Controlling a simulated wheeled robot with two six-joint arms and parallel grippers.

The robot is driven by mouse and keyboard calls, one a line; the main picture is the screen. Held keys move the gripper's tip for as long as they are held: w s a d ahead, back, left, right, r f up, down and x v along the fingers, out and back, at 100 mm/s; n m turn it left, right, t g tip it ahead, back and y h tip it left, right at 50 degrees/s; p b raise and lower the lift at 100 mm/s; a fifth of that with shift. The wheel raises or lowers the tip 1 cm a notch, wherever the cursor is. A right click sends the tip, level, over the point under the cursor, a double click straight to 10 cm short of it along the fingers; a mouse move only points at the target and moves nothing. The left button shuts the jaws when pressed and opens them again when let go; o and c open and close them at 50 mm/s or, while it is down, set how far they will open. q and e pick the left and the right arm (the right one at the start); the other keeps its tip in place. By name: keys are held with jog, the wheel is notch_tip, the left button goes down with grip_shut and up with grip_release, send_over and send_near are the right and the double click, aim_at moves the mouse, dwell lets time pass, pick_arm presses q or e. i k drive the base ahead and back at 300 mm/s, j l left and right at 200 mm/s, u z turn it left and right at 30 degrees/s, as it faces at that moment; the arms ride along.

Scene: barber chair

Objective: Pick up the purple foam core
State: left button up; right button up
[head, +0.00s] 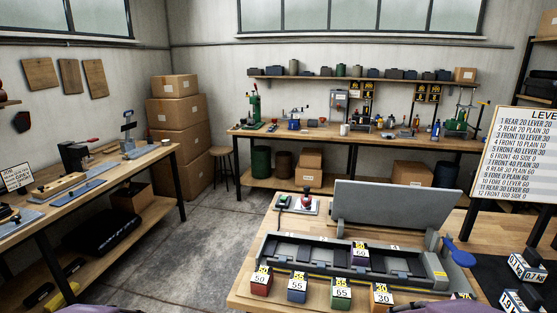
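No purple foam core can be made out for certain. A small block labelled 60 (361,252) sits in the long grey tray (441,277) on the wooden bench; its front looks dark, perhaps purple, but it is too small to tell. Along the tray's front stand a red block labelled 50 (261,285), a blue block labelled 55 (297,291), a green block labelled 65 (341,293) and an orange-brown block labelled 30 (381,296). Neither gripper is in view. Purplish shapes at the bottom edge are cut off and may be my arms.
The tray's grey lid (392,212) stands raised behind it. A red-knobbed device (306,202) is at back left, a blue handle (458,253) at right. White labelled blocks (527,268) lie on a dark mat at right, below a list board (515,155). Bare wood shows at front left.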

aim_at(360, 253)
jog(key=i+z, duration=0.2)
jog(key=z, duration=0.15)
jog(key=i+j+z, duration=0.15)
jog(key=z, duration=0.2)
jog(key=i+j+z, duration=0.15)
jog(key=z, duration=0.2)
jog(key=i, duration=0.1)
